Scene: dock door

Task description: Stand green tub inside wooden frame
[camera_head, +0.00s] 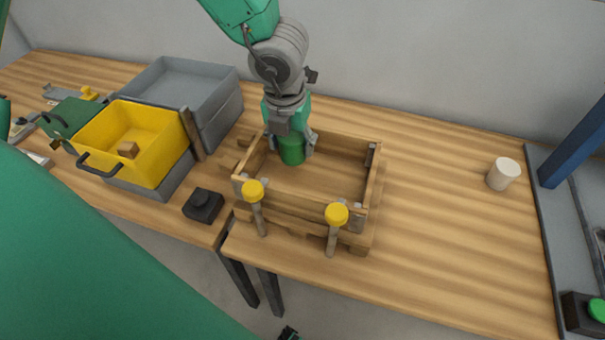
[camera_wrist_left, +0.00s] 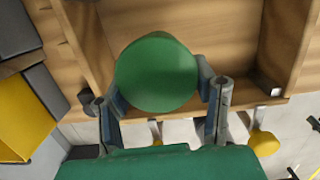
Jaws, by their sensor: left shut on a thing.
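The green tub (camera_head: 291,151) is upright at the back left part of the wooden frame (camera_head: 372,185). My left gripper (camera_head: 290,140) comes down from above and is shut on the tub. In the left wrist view the round green top of the tub (camera_wrist_left: 156,72) sits between the two fingers (camera_wrist_left: 162,100). The frame's walls (camera_wrist_left: 276,45) show around it there. I cannot tell whether the tub's base touches the frame's floor.
Two yellow-knobbed clamps (camera_head: 253,191) (camera_head: 336,214) stand at the frame's front side. A yellow bin (camera_head: 160,168) with a small block, a grey crate (camera_head: 205,85) and a black button box (camera_head: 203,205) are left. A white cup (camera_head: 503,173) stands right, with clear table between.

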